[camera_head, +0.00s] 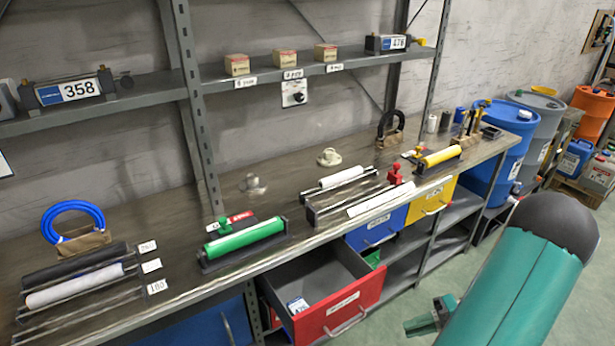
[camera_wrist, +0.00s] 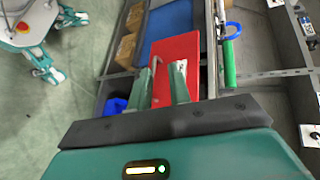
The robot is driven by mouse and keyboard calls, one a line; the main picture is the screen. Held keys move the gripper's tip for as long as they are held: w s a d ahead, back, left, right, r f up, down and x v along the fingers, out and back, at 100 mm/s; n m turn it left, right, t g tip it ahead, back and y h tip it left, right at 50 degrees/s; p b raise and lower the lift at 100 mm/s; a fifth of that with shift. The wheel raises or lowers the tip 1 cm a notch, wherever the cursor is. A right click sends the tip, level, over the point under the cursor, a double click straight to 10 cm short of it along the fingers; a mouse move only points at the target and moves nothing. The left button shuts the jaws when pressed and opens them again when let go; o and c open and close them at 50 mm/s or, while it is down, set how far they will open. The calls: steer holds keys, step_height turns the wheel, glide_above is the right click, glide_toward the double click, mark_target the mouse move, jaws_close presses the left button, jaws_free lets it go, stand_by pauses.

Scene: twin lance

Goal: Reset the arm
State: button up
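My arm (camera_head: 515,275) shows as a teal link with a dark rounded end at the lower right of the head view, in front of the workbench. My gripper (camera_wrist: 166,72) is in the wrist view, its two teal fingers apart with nothing held between them. Behind the fingers is the red drawer (camera_wrist: 188,50). In the head view the red drawer (camera_head: 338,316) is pulled out below the bench top, with a small labelled item (camera_head: 298,305) inside. The gripper's distance to the drawer cannot be told.
The bench top (camera_head: 290,190) carries a green roller (camera_head: 245,238), a yellow roller (camera_head: 440,156) and several racked rods. Closed blue (camera_head: 378,228) and yellow (camera_head: 432,200) drawers lie right of the red one. Floor shows at lower right.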

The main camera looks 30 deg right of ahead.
steer(key=w+a+r+n+g+h, duration=0.4)
steer(key=w+a+r+g+h, duration=0.45)
steer(key=a+r, duration=0.6)
steer(key=a+r+n+t+h, duration=0.3)
steer(key=a+r+t, duration=0.4)
steer(key=a+r, duration=0.5)
steer(key=a+h, duration=0.1)
steer(key=a, duration=0.2)
steer(key=shift+s+a+r+t, duration=0.15)
steer(key=shift+s+a+t, duration=0.2)
steer(key=shift+d, duration=0.1)
